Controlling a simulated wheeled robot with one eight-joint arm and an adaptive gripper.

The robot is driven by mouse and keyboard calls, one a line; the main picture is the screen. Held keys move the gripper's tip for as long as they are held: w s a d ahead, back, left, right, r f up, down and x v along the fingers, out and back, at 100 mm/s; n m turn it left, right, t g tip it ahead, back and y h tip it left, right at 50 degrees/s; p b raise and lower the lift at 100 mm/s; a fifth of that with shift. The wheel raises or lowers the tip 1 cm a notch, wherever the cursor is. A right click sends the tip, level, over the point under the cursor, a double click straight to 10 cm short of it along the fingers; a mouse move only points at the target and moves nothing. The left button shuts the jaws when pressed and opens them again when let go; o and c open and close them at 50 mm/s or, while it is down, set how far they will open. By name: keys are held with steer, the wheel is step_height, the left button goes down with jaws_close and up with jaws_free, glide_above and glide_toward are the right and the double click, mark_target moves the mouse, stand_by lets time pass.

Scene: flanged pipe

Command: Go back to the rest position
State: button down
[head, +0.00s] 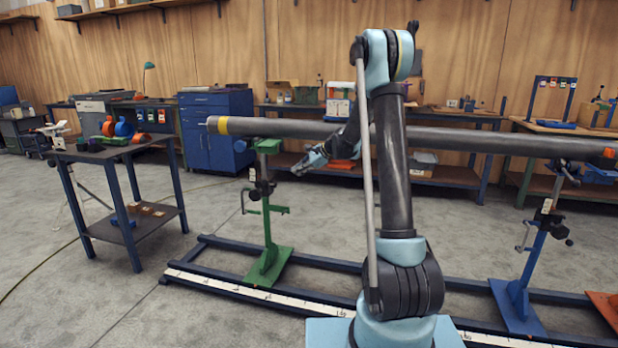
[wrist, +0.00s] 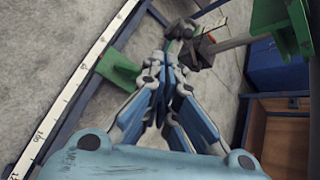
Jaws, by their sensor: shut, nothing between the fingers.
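My gripper (head: 308,163) shows in the head view below the pipe, to the left of my arm's upright link. It points to the left and somewhat down, and it is empty. In the wrist view the fingers of my gripper (wrist: 168,62) come together and are shut, with nothing between them. The long grey flanged pipe (head: 465,139) lies level across the stands, with a yellow band near its left end and an orange part at its right end. My arm hides part of it.
A green stand (head: 268,215) and a blue stand (head: 531,262) hold the pipe over a dark floor rail (head: 215,287) with a white scale. A side table (head: 115,150) with coloured parts stands at the left. A blue cabinet (head: 213,130) and workbenches line the wall.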

steer(key=s+d+r+n+h, duration=0.2)
steer(key=s+d+n, duration=0.15)
steer(key=s, duration=0.55)
steer(key=s+d+r+n+h, duration=0.15)
steer(key=s+d, duration=0.35)
steer(key=s, duration=0.5)
steer(key=s+d+r+n+h, duration=0.1)
steer(key=s+d+r+n, duration=0.25)
steer(key=s, duration=0.55)
steer(key=s+d+f+n+h, duration=0.1)
steer(key=s+d+f+n, duration=0.1)
steer(key=s, duration=0.7)
steer(key=s+d+f+n+g+h, duration=0.1)
steer(key=s+d+f+n+h, duration=0.1)
steer(key=s+d+f, duration=0.3)
steer(key=s+d+f+n+g+h, duration=0.1)
steer(key=s+d+f+n+h, duration=0.1)
steer(key=s, duration=1)
step_height(320, 180, down, 2)
steer(key=shift+s+d+f+n, duration=0.2)
steer(key=shift+s+d+n, duration=0.35)
steer(key=shift+d, duration=0.7)
steer(key=shift+w, duration=0.2)
steer(key=shift+w+f, duration=0.2)
steer(key=shift+w, duration=0.25)
